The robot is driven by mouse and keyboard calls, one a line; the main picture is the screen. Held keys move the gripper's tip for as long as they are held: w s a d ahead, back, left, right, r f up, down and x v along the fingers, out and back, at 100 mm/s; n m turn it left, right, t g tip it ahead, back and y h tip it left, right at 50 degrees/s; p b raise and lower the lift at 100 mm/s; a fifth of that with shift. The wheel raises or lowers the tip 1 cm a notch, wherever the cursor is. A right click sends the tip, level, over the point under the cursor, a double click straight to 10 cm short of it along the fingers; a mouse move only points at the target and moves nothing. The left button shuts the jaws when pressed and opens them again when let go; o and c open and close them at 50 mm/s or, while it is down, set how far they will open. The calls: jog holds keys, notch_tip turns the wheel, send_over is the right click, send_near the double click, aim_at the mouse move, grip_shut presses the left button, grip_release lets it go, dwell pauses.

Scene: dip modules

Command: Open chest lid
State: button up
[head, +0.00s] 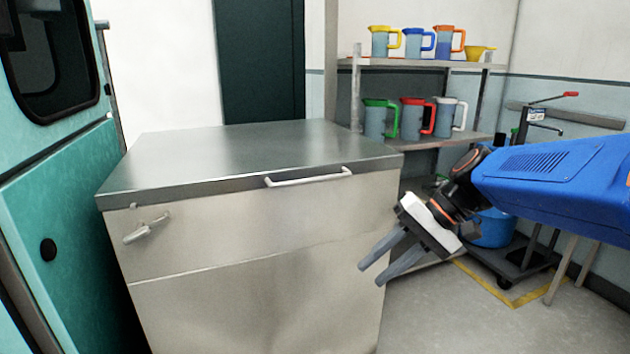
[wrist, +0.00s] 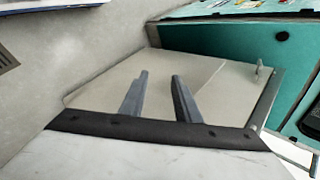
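A stainless steel chest (head: 240,300) stands in the middle of the head view. Its flat lid (head: 255,150) is down, with a pale bar handle (head: 308,178) on the front edge, right of centre. A small latch (head: 147,230) is on the upper left of the front face. My gripper (head: 371,276) is in front of the chest's right side, below and right of the handle, apart from it. Its two grey fingers are spread with nothing between them. The wrist view shows the fingers (wrist: 156,90) against the chest's front face (wrist: 215,80).
A teal cabinet-like body (head: 70,220) stands close on the left. Shelves (head: 420,137) with several coloured jugs are behind right. A trolley (head: 515,270) with a blue bucket (head: 492,232) stands right. Grey floor (head: 440,320) is clear at front right.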

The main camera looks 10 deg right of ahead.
jog(key=w+d+r+y, duration=0.1)
jog(key=w+r+y, duration=0.3)
jog(key=w+r, duration=0.3)
jog(key=m+t+y, duration=0.1)
jog(key=t+y, duration=0.1)
jog(key=y, duration=0.2)
send_near(323, 179)
jog(key=a, duration=0.4)
jog(key=w+a, duration=0.1)
jog(key=a, duration=0.2)
jog(key=w+a+f, duration=0.1)
jog(key=a, duration=0.3)
jog(key=shift+a+f, duration=0.1)
jog(key=shift+a, duration=0.2)
grip_shut()
